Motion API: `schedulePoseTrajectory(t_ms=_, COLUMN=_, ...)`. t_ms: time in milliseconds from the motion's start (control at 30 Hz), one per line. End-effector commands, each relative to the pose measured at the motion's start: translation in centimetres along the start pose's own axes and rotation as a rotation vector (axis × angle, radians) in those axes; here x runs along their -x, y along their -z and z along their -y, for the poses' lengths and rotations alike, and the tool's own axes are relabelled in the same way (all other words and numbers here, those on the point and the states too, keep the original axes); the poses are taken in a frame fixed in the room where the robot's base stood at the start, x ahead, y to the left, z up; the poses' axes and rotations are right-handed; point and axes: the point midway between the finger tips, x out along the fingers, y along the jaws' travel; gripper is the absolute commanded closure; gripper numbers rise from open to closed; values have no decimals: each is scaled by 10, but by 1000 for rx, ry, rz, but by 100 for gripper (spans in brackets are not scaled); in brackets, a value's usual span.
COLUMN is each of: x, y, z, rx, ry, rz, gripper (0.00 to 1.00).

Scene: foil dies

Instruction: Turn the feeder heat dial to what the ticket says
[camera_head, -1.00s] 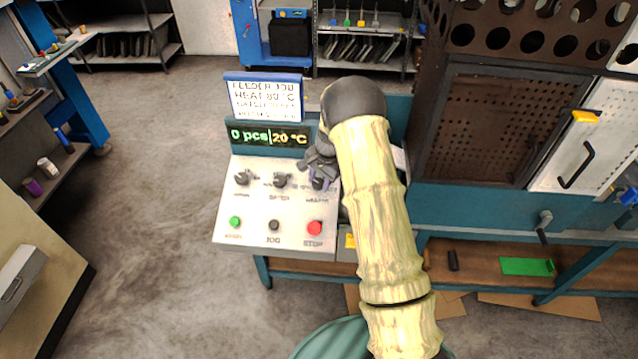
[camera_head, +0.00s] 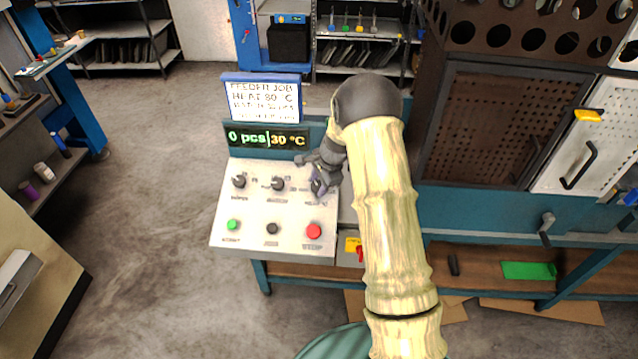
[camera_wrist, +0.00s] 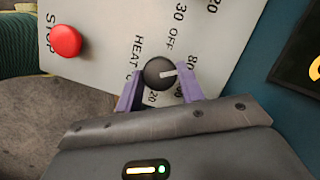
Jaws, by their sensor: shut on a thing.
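The heat dial (camera_wrist: 159,72) is a dark round knob with a white pointer, labelled HEAT, on the pale control panel (camera_head: 255,215). My gripper (camera_head: 321,182) is at this rightmost knob; in the wrist view its purple fingers (camera_wrist: 160,88) are shut on both sides of it. The pointer is turned towards the side with the 80 mark, partly hidden by a finger. The display (camera_head: 266,137) reads 0 pcs and 30 °C. The ticket (camera_head: 262,98) above it reads FEEDER JOB, HEAT 80 °C; its lower lines are blurred.
Two other knobs, the left one (camera_head: 239,181) and the middle one (camera_head: 278,184), sit left of the heat dial. Below are a green button (camera_head: 233,225), a black button (camera_head: 272,228) and a red STOP button (camera_head: 314,230). A dark perforated cabinet (camera_head: 492,130) stands to the right.

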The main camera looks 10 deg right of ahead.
Motion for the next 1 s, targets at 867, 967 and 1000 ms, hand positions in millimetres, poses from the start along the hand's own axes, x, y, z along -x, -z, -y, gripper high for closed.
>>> schedulePoseTrajectory(t_ms=867, x=32, y=0, z=1, rx=2, ry=3, rz=-1, gripper=41)
schedulePoseTrajectory(t_ms=967, x=52, y=0, z=1, rx=4, ry=5, rz=-1, gripper=41)
schedulePoseTrajectory(t_ms=1000, x=60, y=0, z=1, rx=3, ry=5, rz=-2, gripper=41)
